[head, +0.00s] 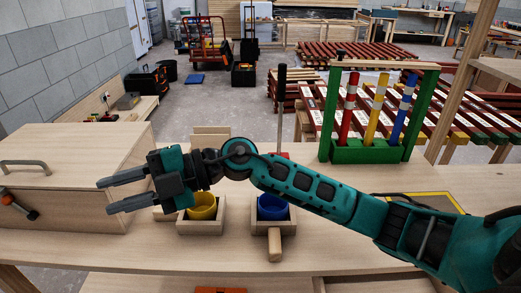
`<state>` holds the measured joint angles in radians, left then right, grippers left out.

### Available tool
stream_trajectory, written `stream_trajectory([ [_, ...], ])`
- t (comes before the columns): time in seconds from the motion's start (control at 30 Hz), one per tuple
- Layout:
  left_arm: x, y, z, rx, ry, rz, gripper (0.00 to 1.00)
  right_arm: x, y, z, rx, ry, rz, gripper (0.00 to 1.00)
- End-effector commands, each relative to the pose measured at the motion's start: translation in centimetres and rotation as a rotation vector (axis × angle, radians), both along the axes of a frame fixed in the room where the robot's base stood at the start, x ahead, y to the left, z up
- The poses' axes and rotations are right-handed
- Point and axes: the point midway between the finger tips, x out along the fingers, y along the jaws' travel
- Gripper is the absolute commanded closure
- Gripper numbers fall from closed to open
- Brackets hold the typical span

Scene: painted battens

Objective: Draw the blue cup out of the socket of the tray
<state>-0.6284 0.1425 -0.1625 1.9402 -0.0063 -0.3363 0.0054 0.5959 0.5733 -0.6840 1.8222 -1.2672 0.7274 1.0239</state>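The blue cup (271,209) sits in a square wooden socket (291,222) at the middle of the bench. My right arm crosses just above and behind it in the picture and may hide its back edge. A yellow cup (202,207) sits in a similar wooden socket (200,229) to the left. Whether the two sockets belong to one tray is hidden behind the arm. My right gripper (104,196) is left of both cups, pointing left, with its two fingers apart and nothing between them. My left gripper is not in view.
A wooden box with a grey handle (27,164) stands at the left. A wooden peg (274,245) sticks out before the blue cup's socket. A green rack (368,152) with red, yellow and blue striped rods stands back right. A dark upright rod (282,105) rises behind the arm.

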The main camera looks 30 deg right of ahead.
Motion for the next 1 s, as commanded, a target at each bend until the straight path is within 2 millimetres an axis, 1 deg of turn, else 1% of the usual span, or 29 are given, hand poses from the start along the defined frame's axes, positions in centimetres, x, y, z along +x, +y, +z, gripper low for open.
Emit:
stream_trajectory([
  [0.03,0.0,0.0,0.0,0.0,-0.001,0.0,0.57,0.6,-1.2,-1.5,-0.153,0.003,0.041,0.67],
  [0.07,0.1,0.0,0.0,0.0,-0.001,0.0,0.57,0.9,-2.0,-2.5,-0.246,0.016,0.06,0.67],
  [0.1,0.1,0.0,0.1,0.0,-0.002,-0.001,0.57,1.3,-3.5,-3.9,-0.37,0.042,0.076,0.67],
  [0.13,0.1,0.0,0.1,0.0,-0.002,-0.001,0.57,1.8,-5.0,-4.8,-0.466,0.064,0.08,0.67],
  [0.17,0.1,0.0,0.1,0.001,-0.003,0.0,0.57,2.2,-6.5,-5.6,-0.561,0.09,0.078,0.67],
  [0.2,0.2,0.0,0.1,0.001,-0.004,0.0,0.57,2.8,-8.8,-6.4,-0.683,0.13,0.065,0.67],
  [0.23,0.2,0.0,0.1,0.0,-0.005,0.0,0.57,3.3,-10.7,-6.8,-0.771,0.163,0.048,0.67],
  [0.27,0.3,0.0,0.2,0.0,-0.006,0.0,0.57,3.7,-12.6,-7.1,-0.854,0.198,0.026,0.67],
  [0.3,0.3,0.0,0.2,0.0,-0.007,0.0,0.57,4.1,-15.1,-7.2,-0.958,0.245,-0.007,0.67],
  [0.37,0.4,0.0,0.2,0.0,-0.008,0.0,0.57,4.5,-18.7,-7.0,-1.091,0.317,-0.066,0.67],
  [0.4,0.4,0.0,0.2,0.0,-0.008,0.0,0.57,4.7,-20.9,-6.7,-1.167,0.363,-0.106,0.67],
  [0.5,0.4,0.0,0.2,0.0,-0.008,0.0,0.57,4.8,-24.9,-5.8,-1.3,0.457,-0.191,0.67],
  [0.6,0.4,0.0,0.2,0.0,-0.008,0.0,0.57,4.6,-27.2,-5.1,-1.369,0.514,-0.245,0.67],
  [0.67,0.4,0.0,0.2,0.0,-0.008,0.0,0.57,4.5,-27.8,-5.1,-1.39,0.532,-0.261,0.67],
  [0.73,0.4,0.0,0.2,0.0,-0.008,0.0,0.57,4.5,-28.1,-5.4,-1.401,0.541,-0.267,0.67],
  [0.87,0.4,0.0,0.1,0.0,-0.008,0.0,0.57,4.4,-28.1,-7.1,-1.401,0.543,-0.264,0.67],
  [1.0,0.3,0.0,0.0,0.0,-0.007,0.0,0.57,4.4,-28.1,-9.8,-1.4,0.543,-0.262,0.67],
])
